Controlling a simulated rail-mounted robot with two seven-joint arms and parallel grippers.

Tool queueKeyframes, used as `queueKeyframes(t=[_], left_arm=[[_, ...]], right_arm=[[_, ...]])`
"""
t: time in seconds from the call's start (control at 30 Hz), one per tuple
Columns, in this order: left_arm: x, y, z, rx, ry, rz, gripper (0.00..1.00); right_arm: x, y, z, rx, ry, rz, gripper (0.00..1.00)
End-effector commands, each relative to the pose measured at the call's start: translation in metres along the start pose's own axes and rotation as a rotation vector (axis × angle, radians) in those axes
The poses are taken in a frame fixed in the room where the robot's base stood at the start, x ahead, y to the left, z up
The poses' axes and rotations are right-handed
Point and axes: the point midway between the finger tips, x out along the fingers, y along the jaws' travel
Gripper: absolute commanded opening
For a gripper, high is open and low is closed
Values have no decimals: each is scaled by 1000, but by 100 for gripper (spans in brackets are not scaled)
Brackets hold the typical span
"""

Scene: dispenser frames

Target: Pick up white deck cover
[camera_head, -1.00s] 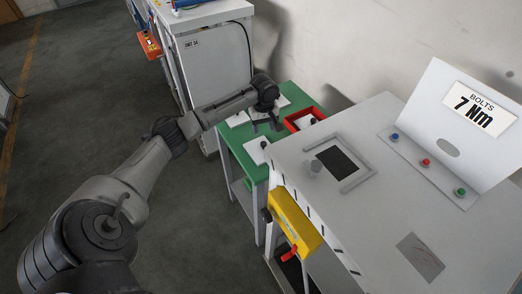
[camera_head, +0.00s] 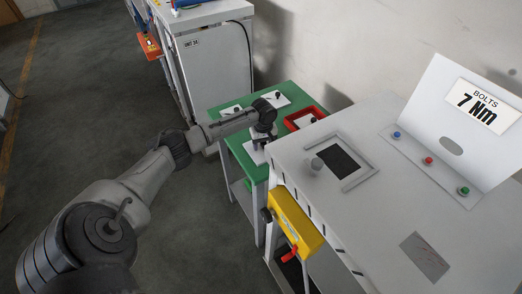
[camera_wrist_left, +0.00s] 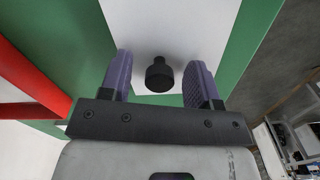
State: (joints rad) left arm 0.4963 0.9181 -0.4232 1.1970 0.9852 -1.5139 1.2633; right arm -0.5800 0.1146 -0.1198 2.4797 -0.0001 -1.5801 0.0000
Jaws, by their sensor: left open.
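White deck covers with black knobs lie on the green table: one at the back left (camera_head: 230,111), one at the back (camera_head: 279,98), and one at the front (camera_head: 256,154), partly hidden by my left gripper (camera_head: 263,138). In the left wrist view, the white cover (camera_wrist_left: 160,25) lies beneath my left gripper (camera_wrist_left: 160,62). Its black knob (camera_wrist_left: 159,76) shows between the two purple-grey fingers, which are open and apart from it. My right gripper is not in view.
A red tray (camera_head: 289,123) sits on the green table (camera_head: 227,136), with a white piece in it. To the right stands a grey workbench (camera_head: 380,220) with a dark square panel and colored buttons. A yellow box (camera_head: 295,220) hangs on its side.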

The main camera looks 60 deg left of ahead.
Motion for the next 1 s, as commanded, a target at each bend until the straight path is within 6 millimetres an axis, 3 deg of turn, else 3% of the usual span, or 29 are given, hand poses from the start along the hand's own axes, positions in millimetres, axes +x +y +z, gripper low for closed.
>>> queueKeyframes(t=[0.27,0.83,1.0], left_arm=[[1,0,0,1,0,0,56],[1,0,0,1,0,1,1],[1,0,0,0,0,1,0]], right_arm=[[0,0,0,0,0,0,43],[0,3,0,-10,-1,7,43],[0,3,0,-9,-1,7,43]])
